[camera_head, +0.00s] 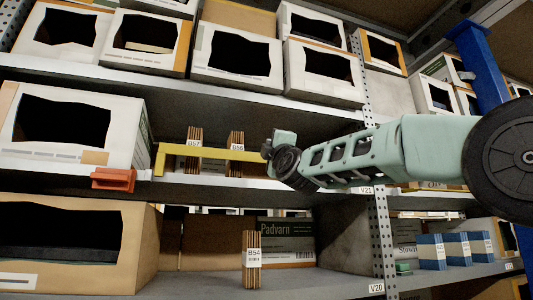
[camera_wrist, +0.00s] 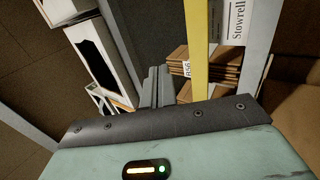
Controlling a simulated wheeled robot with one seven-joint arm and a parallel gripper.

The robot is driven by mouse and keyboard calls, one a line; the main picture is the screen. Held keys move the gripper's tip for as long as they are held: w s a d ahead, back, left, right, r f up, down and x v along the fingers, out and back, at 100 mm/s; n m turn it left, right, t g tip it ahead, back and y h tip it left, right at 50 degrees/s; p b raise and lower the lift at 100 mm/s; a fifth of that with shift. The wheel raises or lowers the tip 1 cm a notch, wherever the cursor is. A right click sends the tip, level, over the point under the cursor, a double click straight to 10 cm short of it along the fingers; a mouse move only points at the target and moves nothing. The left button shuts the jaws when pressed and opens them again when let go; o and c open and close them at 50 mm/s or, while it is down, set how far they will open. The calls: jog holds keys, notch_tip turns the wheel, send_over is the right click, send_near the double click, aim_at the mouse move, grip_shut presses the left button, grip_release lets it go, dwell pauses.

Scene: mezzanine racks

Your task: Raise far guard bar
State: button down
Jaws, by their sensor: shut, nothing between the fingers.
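A yellow guard bar (camera_head: 215,153) runs roughly level across the front of a middle shelf bay. Its left end turns down near an orange-red bracket (camera_head: 113,179) on the shelf edge. Its right end is hidden behind my wrist. My gripper (camera_head: 268,150) is at the right end of the visible bar; its fingertips are hard to make out there. In the wrist view, the grey fingers (camera_wrist: 155,88) are together with nothing between them. The yellow bar (camera_wrist: 199,50) passes to their right, apart from them in the picture; contact cannot be judged.
Bundles of flat brown cartons (camera_head: 195,145) stand behind the bar, and show in the wrist view (camera_wrist: 182,70). White open-front boxes (camera_head: 75,125) fill the left and upper shelves. A perforated rack post (camera_head: 378,235) and a blue post (camera_head: 480,65) stand on the right.

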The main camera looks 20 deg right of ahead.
jog(key=s+b, duration=0.2)
jog(key=s, duration=0.5)
jog(key=shift+s+b, duration=0.3)
jog(key=shift+a, duration=0.1)
